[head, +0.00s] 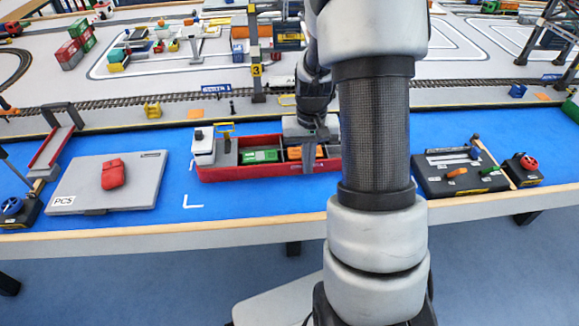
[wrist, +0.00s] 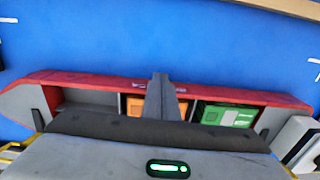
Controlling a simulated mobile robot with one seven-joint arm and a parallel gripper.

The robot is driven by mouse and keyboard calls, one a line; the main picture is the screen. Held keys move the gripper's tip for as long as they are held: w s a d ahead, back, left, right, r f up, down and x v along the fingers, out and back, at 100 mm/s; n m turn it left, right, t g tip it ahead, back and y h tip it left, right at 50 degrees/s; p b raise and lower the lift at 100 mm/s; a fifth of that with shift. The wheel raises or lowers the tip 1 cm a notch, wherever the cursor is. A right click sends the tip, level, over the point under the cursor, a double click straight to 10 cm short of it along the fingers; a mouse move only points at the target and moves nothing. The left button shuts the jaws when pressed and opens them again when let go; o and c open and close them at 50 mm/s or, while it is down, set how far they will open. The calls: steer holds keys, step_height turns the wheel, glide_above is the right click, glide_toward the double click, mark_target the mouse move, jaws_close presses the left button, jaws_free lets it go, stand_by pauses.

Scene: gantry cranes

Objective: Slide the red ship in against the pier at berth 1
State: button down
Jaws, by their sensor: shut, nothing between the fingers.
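The red ship (head: 262,173) lies on the blue water strip, with a white deckhouse at its left end in the head view. Its open hold carries a green container (head: 260,156) and an orange one (head: 300,153). A strip of blue shows between the ship and the grey pier edge behind it. My gripper (head: 308,165) is shut and empty, pointing down over the hold. In the wrist view its fingers (wrist: 161,80) overlap the ship's near red side (wrist: 90,77); I cannot tell if they touch. My arm hides the ship's right end in the head view.
A grey PCS case (head: 85,190) with a red object lies left, and a dark tool tray (head: 460,186) right. A white corner mark (head: 192,202) is in front of the ship.

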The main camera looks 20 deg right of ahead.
steer(key=shift+w+d+r+p, duration=0.1)
steer(key=shift+w+d+p, duration=0.35)
steer(key=shift+w, duration=1.5)
steer(key=shift+w+d+f+p, duration=0.15)
steer(key=shift+w+d, duration=0.65)
steer(key=shift+w, duration=1.2)
steer(key=shift+w+d+r+p, duration=0.25)
steer(key=shift+w+d, duration=0.35)
steer(key=shift+w, duration=1.35)
steer(key=shift+s, duration=0.1)
steer(key=shift+s+a+r, duration=0.1)
steer(key=shift+s+a, duration=0.1)
steer(key=shift+s, duration=0.3)
step_height(320, 180, up, 10)
steer(key=p, duration=0.7)
steer(key=shift+s, duration=0.15)
